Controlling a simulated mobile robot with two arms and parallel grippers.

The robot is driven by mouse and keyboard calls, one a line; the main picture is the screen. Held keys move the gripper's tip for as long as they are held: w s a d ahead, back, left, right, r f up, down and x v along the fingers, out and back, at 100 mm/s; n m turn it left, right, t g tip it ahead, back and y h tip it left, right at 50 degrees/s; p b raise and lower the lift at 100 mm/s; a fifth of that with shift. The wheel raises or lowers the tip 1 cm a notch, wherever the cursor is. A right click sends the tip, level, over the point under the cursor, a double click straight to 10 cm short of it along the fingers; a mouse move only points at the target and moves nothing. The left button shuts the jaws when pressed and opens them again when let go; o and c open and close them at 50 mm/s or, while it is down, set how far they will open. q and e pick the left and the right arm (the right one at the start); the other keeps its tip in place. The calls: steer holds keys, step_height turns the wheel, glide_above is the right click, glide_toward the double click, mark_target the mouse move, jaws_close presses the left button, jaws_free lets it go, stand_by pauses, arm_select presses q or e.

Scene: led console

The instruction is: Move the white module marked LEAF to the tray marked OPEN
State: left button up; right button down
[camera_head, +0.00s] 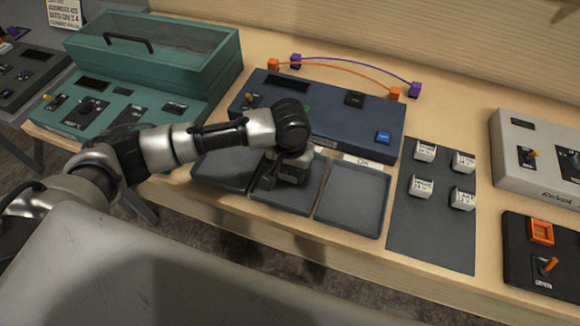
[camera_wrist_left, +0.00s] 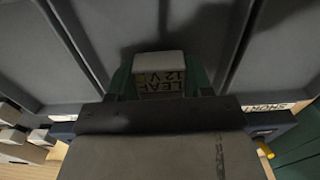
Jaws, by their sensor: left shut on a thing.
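The white module marked LEAF 12 V (camera_wrist_left: 162,76) is between the fingers of my left gripper (camera_wrist_left: 160,84) in the left wrist view. In the head view my left gripper (camera_head: 285,178) points down over the middle tray (camera_head: 303,200), and the module is largely hidden there. I cannot tell whether the module touches the tray floor. The right tray (camera_head: 352,200) has a label reading OK. The left tray (camera_head: 222,170) is by a label reading SHORT in the left wrist view (camera_wrist_left: 268,106). The middle tray's label is hidden by my gripper. My right gripper is not in view.
Several white modules stand on a dark mat (camera_head: 433,235) right of the trays. A blue console (camera_head: 330,110) stands directly behind the trays. A teal console with a clear-lidded box (camera_head: 150,60) is at the left. The left and right trays look empty.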

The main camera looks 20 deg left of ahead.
arm_select(q)
steer(key=o, duration=0.9)
steer(key=shift+f, duration=0.1)
steer(key=shift+o, duration=0.2)
steer(key=shift+r, duration=0.4)
step_height(320, 180, up, 12)
steer(key=b, duration=0.1)
steer(key=shift+f, duration=0.25)
